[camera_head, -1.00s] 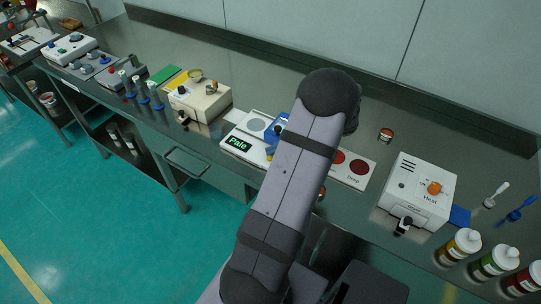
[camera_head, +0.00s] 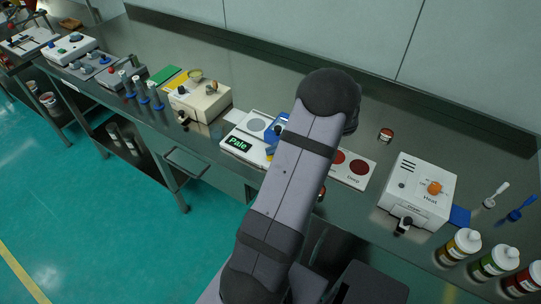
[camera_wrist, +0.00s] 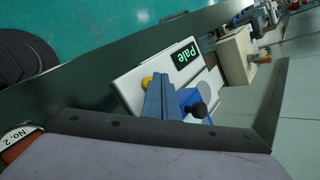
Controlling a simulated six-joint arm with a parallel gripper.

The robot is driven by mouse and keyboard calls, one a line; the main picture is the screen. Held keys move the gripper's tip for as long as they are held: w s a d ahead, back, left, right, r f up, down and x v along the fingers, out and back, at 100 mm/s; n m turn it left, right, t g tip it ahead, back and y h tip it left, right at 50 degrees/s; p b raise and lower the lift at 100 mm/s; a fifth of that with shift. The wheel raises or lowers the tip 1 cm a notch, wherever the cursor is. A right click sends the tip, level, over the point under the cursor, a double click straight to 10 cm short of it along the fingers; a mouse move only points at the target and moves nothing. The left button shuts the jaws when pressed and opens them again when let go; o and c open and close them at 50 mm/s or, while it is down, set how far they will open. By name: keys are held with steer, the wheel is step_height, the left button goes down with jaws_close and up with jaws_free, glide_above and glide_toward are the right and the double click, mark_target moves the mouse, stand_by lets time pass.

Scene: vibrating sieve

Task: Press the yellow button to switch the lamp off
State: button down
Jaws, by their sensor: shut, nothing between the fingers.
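The yellow button (camera_wrist: 147,82) sits on the white panel (camera_wrist: 128,87) near its front edge, beside the green-lit "Pale" display (camera_wrist: 186,55). In the head view the panel (camera_head: 232,148) and display (camera_head: 239,144) show left of my arm. My gripper (camera_wrist: 155,78) is shut and empty. Its blue-grey fingertips are right at the button and overlap its edge in the wrist view; I cannot tell whether they touch it. My arm hides much of this spot in the head view. I cannot make out which part is the lamp, or whether it is lit.
A blue block (camera_wrist: 190,98) with a black knob stands on the panel behind my fingers. A beige box (camera_head: 200,100) stands to the left, and a white "Heat" box (camera_head: 418,185) to the right. Several bottles (camera_head: 495,262) stand at the right front. A small red-brown jar (camera_head: 386,135) stands behind.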

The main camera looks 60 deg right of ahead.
steer(key=shift+f, duration=0.15)
steer(key=shift+f+b, duration=0.35)
steer(key=shift+b, duration=0.05)
steer(key=shift+r, duration=0.15)
stand_by(0.5)
steer(key=shift+r+p, duration=0.3)
steer(key=shift+p, duration=0.05)
steer(key=shift+r, duration=0.15)
step_height(320, 180, up, 6)
steer(key=p, duration=0.4)
steer(key=shift+f, duration=0.2)
stand_by(0.7)
